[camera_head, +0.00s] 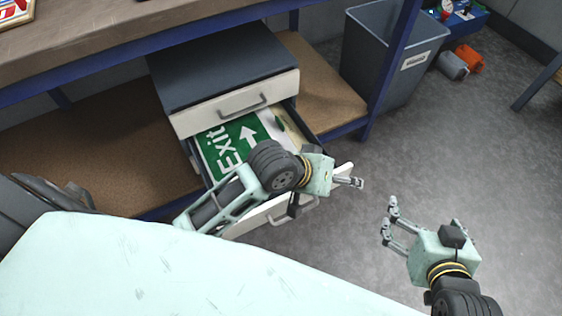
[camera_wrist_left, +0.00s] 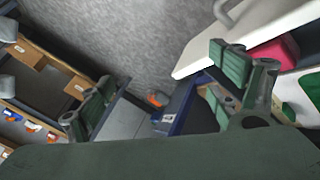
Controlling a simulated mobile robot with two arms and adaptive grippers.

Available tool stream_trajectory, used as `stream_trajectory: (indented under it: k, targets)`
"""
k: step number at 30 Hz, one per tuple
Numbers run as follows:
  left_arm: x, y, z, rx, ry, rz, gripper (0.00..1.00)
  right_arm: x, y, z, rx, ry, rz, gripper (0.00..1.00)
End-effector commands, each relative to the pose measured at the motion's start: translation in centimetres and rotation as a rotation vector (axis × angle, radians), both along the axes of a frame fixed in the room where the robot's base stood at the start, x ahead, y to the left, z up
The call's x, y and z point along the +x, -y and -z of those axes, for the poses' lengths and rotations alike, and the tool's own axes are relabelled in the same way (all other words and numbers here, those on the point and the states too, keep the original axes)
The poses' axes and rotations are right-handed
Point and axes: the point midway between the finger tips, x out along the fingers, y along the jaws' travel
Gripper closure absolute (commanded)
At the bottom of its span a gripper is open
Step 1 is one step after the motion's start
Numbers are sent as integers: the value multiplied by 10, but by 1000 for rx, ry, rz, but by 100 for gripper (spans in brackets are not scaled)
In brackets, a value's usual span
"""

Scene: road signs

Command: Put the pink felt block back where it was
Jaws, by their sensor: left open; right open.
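The pink felt block (camera_wrist_left: 275,52) shows in the left wrist view, just behind the white front of the open drawer. It appears to be inside; in the head view my left arm hides that spot. The open drawer (camera_head: 255,217) holds a green Exit sign (camera_head: 226,150). My left gripper (camera_head: 354,182) is over the right end of the drawer front. In the left wrist view its fingers (camera_wrist_left: 155,85) are spread and empty, with the block to their right. My right gripper (camera_head: 388,215) is open and empty above the floor, right of the drawer.
A closed upper drawer (camera_head: 245,104) sits above the open one in a dark cabinet (camera_head: 215,65). A grey bin (camera_head: 385,55) stands behind, beside a blue bench post. Grey and orange items (camera_head: 467,58) lie at the back right. The floor at right is clear.

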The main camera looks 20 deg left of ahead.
Motion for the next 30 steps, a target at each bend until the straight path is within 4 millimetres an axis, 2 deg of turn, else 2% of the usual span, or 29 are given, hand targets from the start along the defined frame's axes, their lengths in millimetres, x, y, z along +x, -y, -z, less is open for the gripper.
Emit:
stream_trajectory:
  k: [1,6,9,12,16,30]
  targets:
    - [-10,-11,-6,20,84,6,15,0,0,0,0,0,0,0]
    - [-27,-72,-34,229,349,17,15,0,0,0,0,0,0,0]
    - [-37,-102,-46,353,432,22,15,0,0,0,0,0,0,0]
    - [-42,-119,-54,432,473,28,15,0,0,0,0,0,0,0]
    - [-44,-126,-56,466,487,34,15,0,0,0,0,1,0,0]
    - [-44,-125,-56,461,484,36,15,0,-1,-2,3,5,-3,0]
